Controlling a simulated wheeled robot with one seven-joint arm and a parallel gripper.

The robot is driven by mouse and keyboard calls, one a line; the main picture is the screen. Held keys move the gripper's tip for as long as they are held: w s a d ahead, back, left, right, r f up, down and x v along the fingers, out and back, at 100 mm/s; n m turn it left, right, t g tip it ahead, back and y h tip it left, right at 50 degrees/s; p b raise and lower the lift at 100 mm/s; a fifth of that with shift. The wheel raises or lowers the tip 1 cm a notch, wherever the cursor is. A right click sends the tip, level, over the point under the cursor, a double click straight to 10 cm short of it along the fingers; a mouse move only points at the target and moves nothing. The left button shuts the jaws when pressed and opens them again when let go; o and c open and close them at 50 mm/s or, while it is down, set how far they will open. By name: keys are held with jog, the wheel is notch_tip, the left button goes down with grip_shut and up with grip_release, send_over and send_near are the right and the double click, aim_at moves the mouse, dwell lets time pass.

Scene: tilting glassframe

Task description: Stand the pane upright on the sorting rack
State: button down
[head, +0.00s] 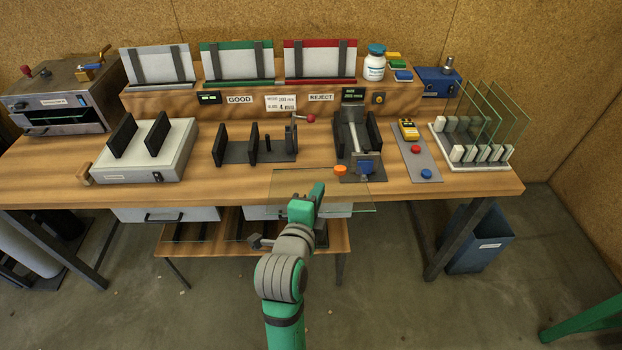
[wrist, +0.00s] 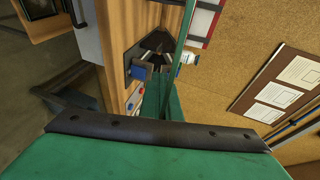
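A clear glass pane (head: 350,200) is at my gripper (head: 318,188), by the front edge of the bench. In the head view it looks close to flat or tilted, with parts on both sides of the gripper. In the wrist view the pane shows nearly edge-on as a thin greenish strip (wrist: 183,45). My gripper appears shut on it; the finger contact is partly hidden. The sorting rack (head: 260,97) runs along the back of the bench, with white, green and red backed bays. GOOD and REJECT labels are on its front. I see no pane standing in these bays.
A rack with several upright panes (head: 470,163) stands at the right. A clamp fixture (head: 352,140) and a black slotted stand (head: 250,150) occupy the middle. A white box with black uprights (head: 165,165) and a grey machine (head: 65,100) are left. A blue bin (head: 480,240) is on the floor.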

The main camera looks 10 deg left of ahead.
jog(key=d+f, duration=0.5)
jog(key=f, duration=0.6)
jog(key=d+f, duration=0.4)
jog(key=f, duration=0.7)
jog(key=s+d+f+n+y, duration=0.1)
jog(key=d+f, duration=0.4)
jog(key=f, duration=0.6)
jog(key=shift+d, duration=0.35)
